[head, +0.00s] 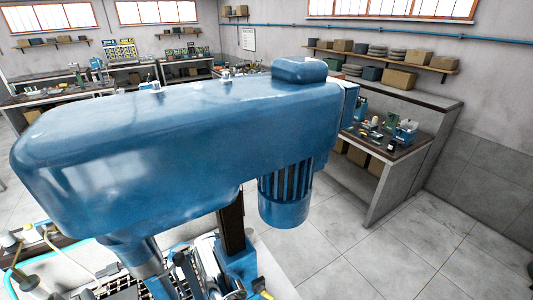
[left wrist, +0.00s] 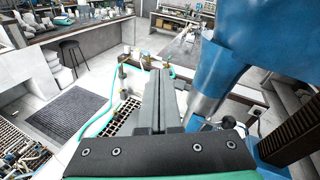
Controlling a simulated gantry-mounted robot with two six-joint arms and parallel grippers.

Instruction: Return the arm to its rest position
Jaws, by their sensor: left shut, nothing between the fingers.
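My left gripper (left wrist: 161,74) shows in the left wrist view with its two grey fingers pressed together and nothing between them. Its fingers point forward over the white bench top, to the left of the blue flotation machine (left wrist: 225,65). In the head view the large blue machine (head: 170,125) fills the middle, with its ribbed motor (head: 284,200) hanging at the right. The machine hides most of what lies beneath it, and I cannot clearly make out my left gripper there. My right gripper is in neither view.
A teal hose (left wrist: 98,122) curves over the white bench beside a dark grating (left wrist: 125,118). A black stool (left wrist: 72,52) and a dark floor mat (left wrist: 65,114) are at the left. A side bench (head: 385,148) carries small items. The tiled floor (head: 400,245) at right is clear.

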